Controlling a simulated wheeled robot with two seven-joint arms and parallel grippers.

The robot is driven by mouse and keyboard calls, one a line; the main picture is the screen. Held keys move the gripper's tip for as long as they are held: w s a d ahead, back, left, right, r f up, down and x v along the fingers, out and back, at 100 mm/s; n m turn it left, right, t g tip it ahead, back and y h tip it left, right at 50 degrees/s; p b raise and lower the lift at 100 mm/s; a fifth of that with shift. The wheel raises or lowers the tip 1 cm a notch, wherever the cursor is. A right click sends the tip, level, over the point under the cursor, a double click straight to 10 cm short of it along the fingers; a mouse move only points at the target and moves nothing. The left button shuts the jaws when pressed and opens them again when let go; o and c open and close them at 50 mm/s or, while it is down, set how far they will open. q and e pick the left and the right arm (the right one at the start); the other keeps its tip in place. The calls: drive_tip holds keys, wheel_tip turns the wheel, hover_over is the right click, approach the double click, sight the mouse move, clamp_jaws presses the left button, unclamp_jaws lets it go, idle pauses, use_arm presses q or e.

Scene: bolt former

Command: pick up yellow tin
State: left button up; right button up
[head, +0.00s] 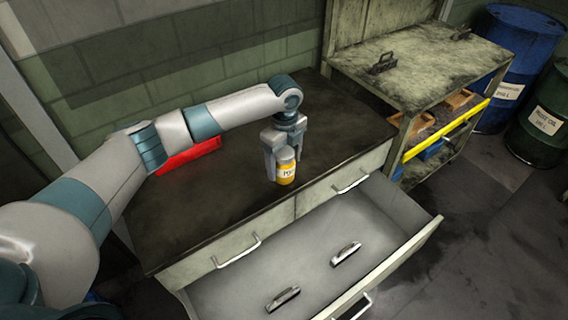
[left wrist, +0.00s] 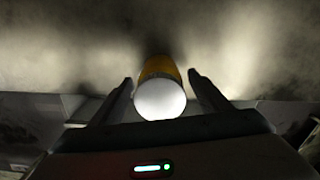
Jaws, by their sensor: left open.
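The yellow tin (head: 286,172) has a pale lid and a light label with dark print. It stands upright on the dark worktop, near its front edge. My left gripper (head: 281,161) is over the tin from above, with its fingers open. In the left wrist view the tin (left wrist: 160,92) shows its round white lid and a strip of yellow side. It lies between the two spread fingers of the left gripper (left wrist: 160,84), with a visible gap on each side. My right gripper is not in view.
An open drawer (head: 371,219) juts out below the worktop (head: 215,215), with two metal handles lying in it. A red object (head: 190,157) lies behind my left arm. A shelf cart (head: 420,62) stands to the right, with blue (head: 513,50) and green drums (head: 545,118) beyond.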

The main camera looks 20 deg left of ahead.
sight(284, 151)
use_arm(q)
drive_tip(key=shift+f, duration=0.4)
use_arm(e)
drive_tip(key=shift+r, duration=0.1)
use_arm(q)
drive_tip(key=shift+c, duration=0.3)
drive_tip(key=c, duration=1.2)
drive_tip(key=shift+r, duration=0.15)
